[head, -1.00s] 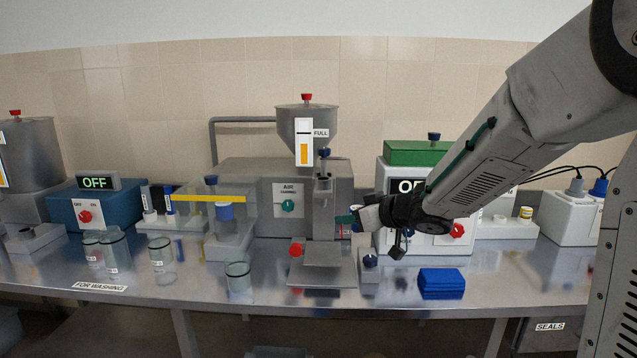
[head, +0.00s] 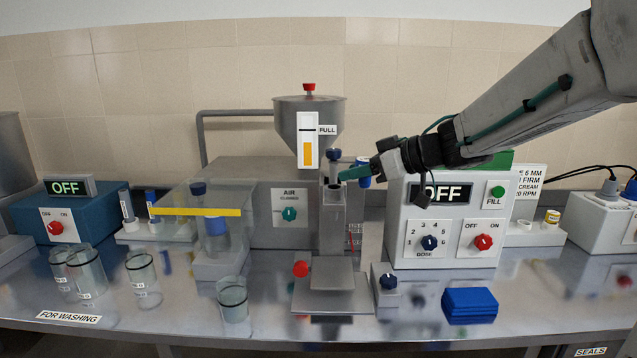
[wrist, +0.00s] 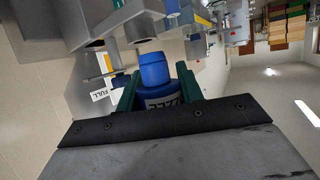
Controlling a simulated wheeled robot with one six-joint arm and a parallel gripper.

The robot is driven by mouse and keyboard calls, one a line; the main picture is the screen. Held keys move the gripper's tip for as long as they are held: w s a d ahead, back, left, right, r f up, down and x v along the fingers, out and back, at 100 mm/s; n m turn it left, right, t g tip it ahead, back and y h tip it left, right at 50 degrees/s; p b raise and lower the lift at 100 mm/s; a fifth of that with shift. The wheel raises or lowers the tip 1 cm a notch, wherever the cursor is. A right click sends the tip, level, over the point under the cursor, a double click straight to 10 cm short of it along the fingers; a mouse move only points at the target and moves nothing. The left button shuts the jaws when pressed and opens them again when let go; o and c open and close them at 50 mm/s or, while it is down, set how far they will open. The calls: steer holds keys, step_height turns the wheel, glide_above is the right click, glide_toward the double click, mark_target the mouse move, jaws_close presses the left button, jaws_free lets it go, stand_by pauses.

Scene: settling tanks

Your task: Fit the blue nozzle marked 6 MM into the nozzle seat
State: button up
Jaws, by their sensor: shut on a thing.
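My gripper (head: 356,173) is shut on the blue nozzle (head: 364,171), just right of the grey filler column (head: 332,215) below the hopper. In the wrist view the nozzle (wrist: 155,72) sits between the green fingers of my gripper (wrist: 156,85), its narrower end pointing away from the palm. Its white label is partly visible, but I cannot read the marking clearly. Grey filler parts with dark round openings (wrist: 95,43) lie just beyond the nozzle, apart from it. I cannot tell for certain which opening is the nozzle seat.
A hopper (head: 309,120) marked FULL stands above the column. A white control box (head: 445,220) reading OFF is close on the right. A clear guard with a yellow strip (head: 198,211) is left. Blue cloths (head: 469,305) and glass beakers (head: 232,298) stand on the bench front.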

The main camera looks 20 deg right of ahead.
mark_target(326, 186)
steer(key=w+a, duration=0.1)
steer(key=w, duration=0.1)
steer(key=w+a, duration=0.1)
steer(key=w, duration=0.1)
steer(key=w+a, duration=0.1)
steer(key=w, duration=0.1)
steer(key=shift+w+a+f, duration=0.15)
steer(key=shift+a+f, duration=0.1)
steer(key=shift+f, duration=0.1)
steer(key=shift+w+a+f, duration=0.15)
steer(key=shift+w+f, duration=0.1)
steer(key=shift+f, duration=0.65)
steer(key=shift+w+a+f, duration=0.1)
steer(key=shift+w+f, duration=0.15)
steer(key=shift+f, duration=0.65)
steer(key=o, duration=1)
